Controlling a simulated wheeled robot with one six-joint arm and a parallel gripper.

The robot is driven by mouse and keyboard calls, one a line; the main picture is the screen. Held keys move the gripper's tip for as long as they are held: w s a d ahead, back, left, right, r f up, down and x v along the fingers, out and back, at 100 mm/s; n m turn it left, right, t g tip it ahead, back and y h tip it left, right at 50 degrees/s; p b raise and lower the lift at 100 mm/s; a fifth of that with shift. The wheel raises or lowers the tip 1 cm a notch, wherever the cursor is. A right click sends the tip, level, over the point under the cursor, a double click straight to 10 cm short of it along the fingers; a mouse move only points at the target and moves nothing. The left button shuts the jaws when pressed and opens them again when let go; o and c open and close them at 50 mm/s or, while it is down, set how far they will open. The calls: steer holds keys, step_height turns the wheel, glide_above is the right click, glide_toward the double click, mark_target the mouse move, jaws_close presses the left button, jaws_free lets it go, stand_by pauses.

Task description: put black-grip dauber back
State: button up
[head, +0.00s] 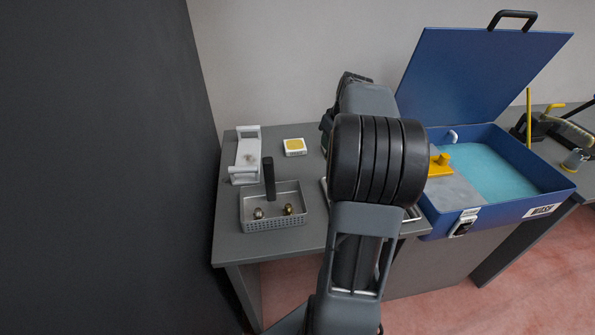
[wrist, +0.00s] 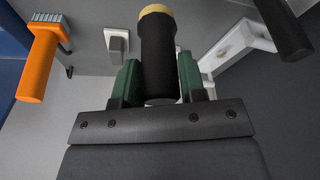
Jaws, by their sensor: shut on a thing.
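My gripper (wrist: 158,78) is shut on the black-grip dauber (wrist: 158,48), with one green finger on each side of its black cylinder. The dauber's pale yellow end points away from the gripper in the wrist view. In the head view my arm hides the gripper and the dauber. A white rack (head: 246,156) stands at the back left of the grey table; a white frame, seemingly this rack, also shows in the wrist view (wrist: 236,46), beyond and right of the dauber. I cannot tell whether the dauber touches anything else.
A perforated metal tray (head: 273,223) holds a black upright handle (head: 269,178) and small brass pieces. A white block with a yellow top (head: 294,147) lies behind it. An open blue wash box (head: 502,220) stands right. An orange-handled brush (wrist: 39,62) shows in the wrist view.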

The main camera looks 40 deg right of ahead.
steer(key=w+a+f+p, duration=0.1)
steer(key=w+f, duration=0.3)
steer(key=w+a+f+p, duration=0.1)
steer(key=w+f, duration=0.3)
steer(key=w, duration=0.1)
steer(key=w+a+f+p, duration=0.1)
steer(key=w+f+p, duration=0.1)
steer(key=w+f, duration=0.2)
steer(key=shift+w+a, duration=0.1)
steer(key=shift+w, duration=0.25)
steer(key=shift+f, duration=0.3)
steer(key=shift+f, duration=0.2)
steer(key=o, duration=1.1)
steer(key=shift+c, duration=0.2)
